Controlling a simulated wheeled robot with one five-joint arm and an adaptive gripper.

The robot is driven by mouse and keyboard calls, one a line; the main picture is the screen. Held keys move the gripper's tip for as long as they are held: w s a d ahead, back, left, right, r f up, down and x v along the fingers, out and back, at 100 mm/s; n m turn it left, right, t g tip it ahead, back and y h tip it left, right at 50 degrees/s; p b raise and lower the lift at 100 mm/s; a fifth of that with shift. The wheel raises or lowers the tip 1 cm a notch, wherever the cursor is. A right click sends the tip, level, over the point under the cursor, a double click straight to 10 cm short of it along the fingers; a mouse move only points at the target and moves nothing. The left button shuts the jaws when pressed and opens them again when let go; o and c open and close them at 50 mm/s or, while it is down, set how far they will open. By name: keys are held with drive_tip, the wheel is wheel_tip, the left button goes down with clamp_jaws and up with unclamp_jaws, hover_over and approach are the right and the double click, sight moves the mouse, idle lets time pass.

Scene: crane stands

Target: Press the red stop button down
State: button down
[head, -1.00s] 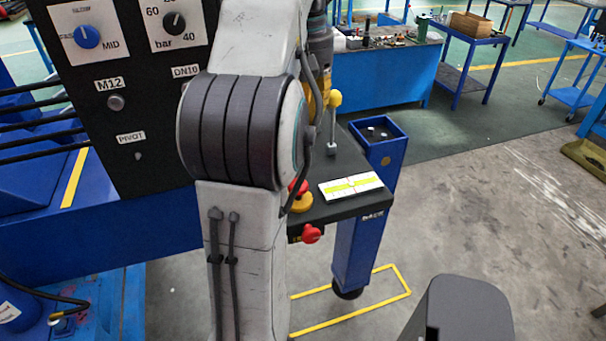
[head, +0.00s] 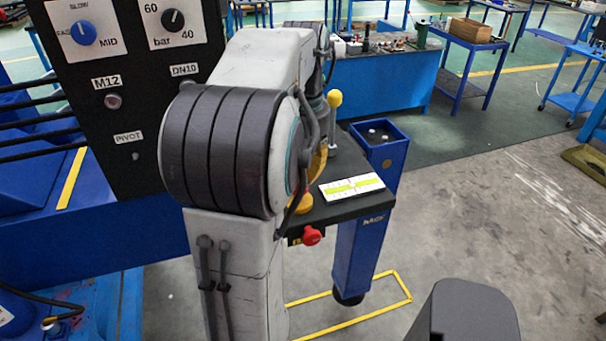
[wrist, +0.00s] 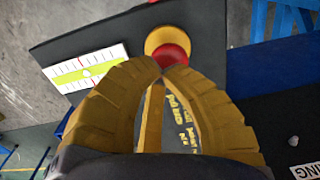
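The red stop button (wrist: 172,54) is a round red cap on a yellow base (wrist: 160,38), set on a dark panel, at the top middle of the wrist view. In the head view its yellow base (head: 304,204) shows beside my arm, which hides most of the cap. My gripper (wrist: 163,69) has yellow ribbed fingers with the tips together and nothing between them. The tips overlap the near edge of the red cap in the wrist view; I cannot tell whether they touch it. In the head view the fingers are mostly hidden behind my arm.
A yellow-knobbed lever (head: 335,98) stands behind on the panel. A white and green scale label (head: 352,187) lies right of the button. A second red knob (head: 312,236) sticks out of the panel's front edge. A black dial board (head: 120,90) stands at left.

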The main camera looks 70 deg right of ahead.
sight(303, 182)
drive_tip(key=shift+f, duration=0.4)
wheel_tip(303, 182, down, 2)
drive_tip(key=shift+f+b, duration=0.1)
drive_tip(key=shift+b, duration=0.65)
drive_tip(key=shift+r, duration=0.25)
drive_tip(key=shift+w+r+p, duration=0.1)
drive_tip(key=shift+r+p, duration=0.45)
drive_tip(key=shift+p, duration=0.2)
wheel_tip(303, 182, up, 13)
drive_tip(key=p, duration=0.3)
drive_tip(key=shift+f+p, duration=0.15)
drive_tip(key=shift+p, duration=0.15)
